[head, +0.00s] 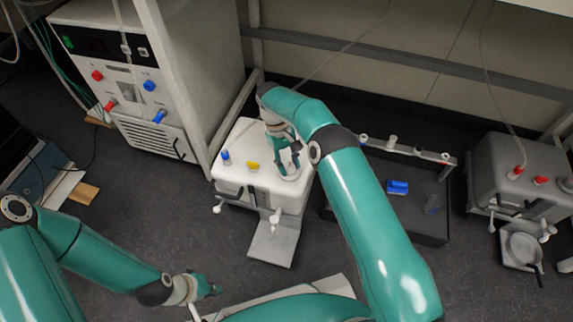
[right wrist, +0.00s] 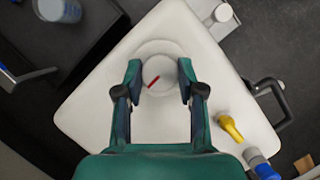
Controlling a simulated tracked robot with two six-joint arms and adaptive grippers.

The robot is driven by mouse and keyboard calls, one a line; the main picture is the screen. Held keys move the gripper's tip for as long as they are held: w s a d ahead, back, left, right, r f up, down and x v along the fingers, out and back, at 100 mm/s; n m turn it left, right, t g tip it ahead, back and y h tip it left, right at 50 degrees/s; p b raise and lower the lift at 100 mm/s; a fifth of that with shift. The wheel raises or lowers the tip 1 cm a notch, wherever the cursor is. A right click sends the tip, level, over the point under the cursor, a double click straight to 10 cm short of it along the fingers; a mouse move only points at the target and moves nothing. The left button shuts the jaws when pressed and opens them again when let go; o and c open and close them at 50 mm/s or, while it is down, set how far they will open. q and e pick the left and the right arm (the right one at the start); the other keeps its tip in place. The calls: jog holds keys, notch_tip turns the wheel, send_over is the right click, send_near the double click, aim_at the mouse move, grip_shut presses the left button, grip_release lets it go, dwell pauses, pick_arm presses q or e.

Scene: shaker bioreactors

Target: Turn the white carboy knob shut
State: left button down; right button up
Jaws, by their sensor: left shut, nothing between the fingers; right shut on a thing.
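The white carboy (head: 238,168) stands on the floor in the middle of the head view. Its round white knob (right wrist: 163,67) bears a slanted red mark and shows from above in the right wrist view. My right gripper (head: 289,168) reaches down onto the carboy's top and is shut on the knob, with one finger on each side. In the head view the fingers and arm largely hide the knob. My left gripper (head: 205,289) is shut and empty, low over the floor at the lower left, well apart from the carboy.
A yellow fitting (head: 253,166) and a blue fitting (head: 226,157) stand on the carboy's top, left of my right gripper. A dark tray (head: 380,205) lies to the right, with a grey carboy (head: 500,165) beyond it. A white cabinet (head: 150,60) stands behind left.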

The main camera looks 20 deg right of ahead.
jog(key=shift+w+a+m+y, duration=0.1)
jog(key=shift+a+m+y, duration=0.15)
jog(key=shift+m, duration=0.35)
jog(key=shift+r, duration=0.1)
jog(key=o, duration=1.1)
jog(key=shift+d, duration=0.1)
jog(key=shift+d, duration=0.1)
notch_tip(320, 180, up, 10)
jog(key=shift+f, duration=0.1)
